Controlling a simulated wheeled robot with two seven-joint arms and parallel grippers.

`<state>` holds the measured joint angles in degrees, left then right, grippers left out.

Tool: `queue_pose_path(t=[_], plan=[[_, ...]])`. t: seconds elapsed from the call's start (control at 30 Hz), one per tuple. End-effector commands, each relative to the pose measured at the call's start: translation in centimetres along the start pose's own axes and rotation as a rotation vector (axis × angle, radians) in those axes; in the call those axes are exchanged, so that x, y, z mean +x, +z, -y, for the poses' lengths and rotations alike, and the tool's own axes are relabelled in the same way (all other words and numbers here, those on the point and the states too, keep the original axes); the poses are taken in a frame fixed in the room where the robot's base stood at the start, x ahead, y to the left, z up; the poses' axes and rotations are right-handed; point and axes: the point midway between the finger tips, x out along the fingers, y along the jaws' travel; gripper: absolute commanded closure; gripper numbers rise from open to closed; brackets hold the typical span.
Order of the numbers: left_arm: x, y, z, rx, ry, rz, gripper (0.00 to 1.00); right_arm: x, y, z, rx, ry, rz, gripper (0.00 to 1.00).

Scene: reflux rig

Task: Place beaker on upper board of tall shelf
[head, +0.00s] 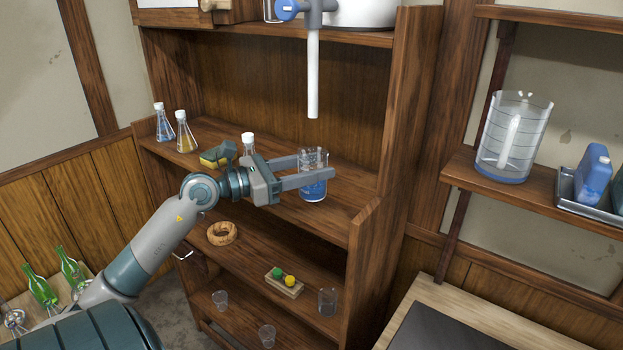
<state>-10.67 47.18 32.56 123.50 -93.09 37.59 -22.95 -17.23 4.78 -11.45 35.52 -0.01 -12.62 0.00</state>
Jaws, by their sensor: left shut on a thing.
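A clear glass beaker (313,187) with blue liquid is upright between the fingers of my left gripper (318,172), which is shut on it. The tall wooden shelf (391,130) fills the middle of the head view. The beaker is at its wide middle board (325,222), near the right side; I cannot tell whether its base touches the board. Part of the beaker is hidden by the near finger. My right gripper is not in view.
Blue (165,125) and amber (185,135) flasks, a partly hidden white-capped flask (248,141) and a sponge (214,158) are on the same board. A white tube (313,80) hangs above. Lower boards hold a cork ring (221,233) and glassware. A large jug (510,140) stands right.

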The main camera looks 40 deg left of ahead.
Motion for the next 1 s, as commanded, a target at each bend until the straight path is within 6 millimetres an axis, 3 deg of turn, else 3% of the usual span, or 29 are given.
queue_pose_path(t=[0.3, 0.7, 1.0], plan=[[0.0, -0.2, 0.0, -0.001, 0.000, 0.000, 0.83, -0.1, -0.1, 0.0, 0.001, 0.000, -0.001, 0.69], [0.0, -3.7, 0.0, -0.001, 0.001, 0.001, 0.83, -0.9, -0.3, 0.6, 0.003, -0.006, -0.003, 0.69], [0.0, -3.8, 0.0, 0.001, 0.000, 0.001, 0.84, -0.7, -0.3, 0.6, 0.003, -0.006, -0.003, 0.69]])
